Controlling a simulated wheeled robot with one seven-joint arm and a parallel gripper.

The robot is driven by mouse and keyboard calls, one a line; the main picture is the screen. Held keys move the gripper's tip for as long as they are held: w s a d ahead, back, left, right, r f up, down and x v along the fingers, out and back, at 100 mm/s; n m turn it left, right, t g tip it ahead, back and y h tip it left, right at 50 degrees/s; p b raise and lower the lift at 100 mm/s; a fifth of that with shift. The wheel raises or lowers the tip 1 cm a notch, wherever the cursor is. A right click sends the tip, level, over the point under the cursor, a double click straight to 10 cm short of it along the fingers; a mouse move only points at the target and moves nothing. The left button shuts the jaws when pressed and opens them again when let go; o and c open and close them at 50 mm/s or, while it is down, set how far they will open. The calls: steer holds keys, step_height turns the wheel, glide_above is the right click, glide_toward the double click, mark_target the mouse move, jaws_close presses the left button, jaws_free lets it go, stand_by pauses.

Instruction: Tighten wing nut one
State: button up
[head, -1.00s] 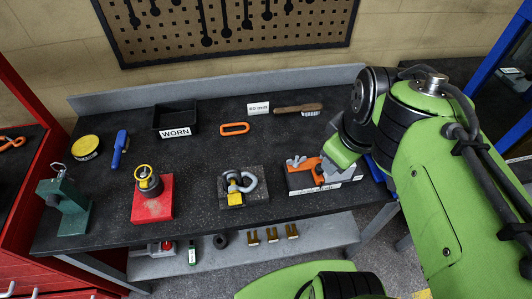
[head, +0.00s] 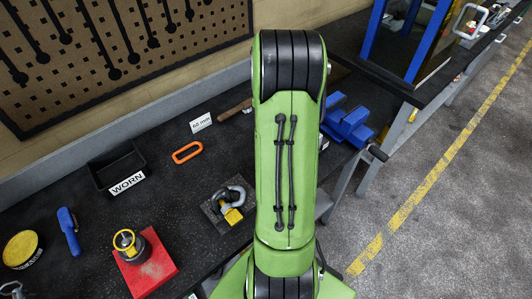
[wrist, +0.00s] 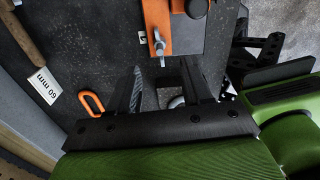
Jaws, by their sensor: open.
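In the wrist view an orange fixture (wrist: 157,22) is mounted on a dark plate at the top centre. A small silver piece that looks like a wing nut (wrist: 160,46) sits at its lower end. I cannot tell whether it is wing nut one. My gripper (wrist: 165,84) is open, with its two dark fingers pointing up towards the fixture. The wing-nut-like piece lies just beyond the fingertips, and nothing is held between them. In the head view my arm hides the fixture and my gripper.
An orange ring (head: 187,152), a grey shackle on a block (head: 229,204), a red block with a yellow-topped part (head: 147,270) and a black WORN tray (head: 117,174) stand on the bench. A blue vise (head: 347,124) is right of my arm. Open floor lies further right.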

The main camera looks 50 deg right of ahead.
step_height(320, 180, down, 10)
steer(key=shift+w+r+b, duration=0.1)
steer(key=shift+r+b, duration=0.05)
steer(key=shift+b, duration=0.3)
steer(key=shift+c, duration=0.3)
